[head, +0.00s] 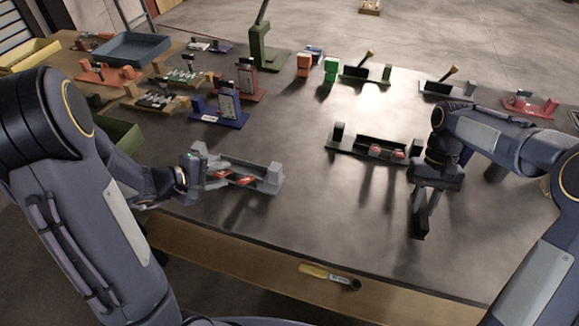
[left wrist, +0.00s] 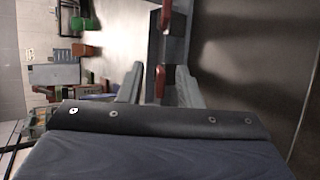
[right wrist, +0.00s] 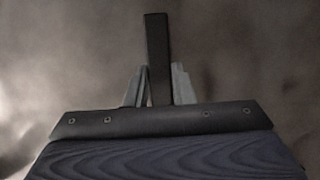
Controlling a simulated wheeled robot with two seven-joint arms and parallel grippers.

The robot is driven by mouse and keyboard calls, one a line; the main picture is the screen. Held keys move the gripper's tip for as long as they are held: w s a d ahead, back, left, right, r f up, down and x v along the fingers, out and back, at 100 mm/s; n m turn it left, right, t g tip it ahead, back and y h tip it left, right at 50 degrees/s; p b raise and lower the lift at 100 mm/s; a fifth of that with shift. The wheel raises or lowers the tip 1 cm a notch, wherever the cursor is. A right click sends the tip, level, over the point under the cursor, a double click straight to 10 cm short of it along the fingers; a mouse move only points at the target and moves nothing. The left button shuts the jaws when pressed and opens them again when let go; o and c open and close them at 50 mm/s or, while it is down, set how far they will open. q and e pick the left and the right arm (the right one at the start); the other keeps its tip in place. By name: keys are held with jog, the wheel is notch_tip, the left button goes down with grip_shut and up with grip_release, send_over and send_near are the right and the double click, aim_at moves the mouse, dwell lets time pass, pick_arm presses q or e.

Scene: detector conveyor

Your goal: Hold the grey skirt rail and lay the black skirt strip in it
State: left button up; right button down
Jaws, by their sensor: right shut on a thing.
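The grey skirt rail (head: 268,182), a grey channel with end blocks and red parts in it, lies on the table at centre left. My left gripper (head: 214,179) is at its left end. In the left wrist view the left gripper's fingers (left wrist: 158,88) stand apart, with the rail's dark body (left wrist: 174,48) and red parts just beyond and partly behind them; I cannot tell whether they touch it. My right gripper (head: 424,200) is shut on the black skirt strip (head: 420,224), which hangs down from it above the table's front right. The strip also shows upright in the right wrist view (right wrist: 157,45).
Several coloured fixtures, a blue tray (head: 138,48) and a green press (head: 265,52) stand further back. The table's front middle is clear. A yellow-handled tool (head: 328,275) lies near the front edge.

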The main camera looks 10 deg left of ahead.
pick_arm(q)
jog(key=shift+w+d+f, duration=0.2)
jog(key=shift+w, duration=0.1)
grip_shut()
grip_release()
dwell(0.3)
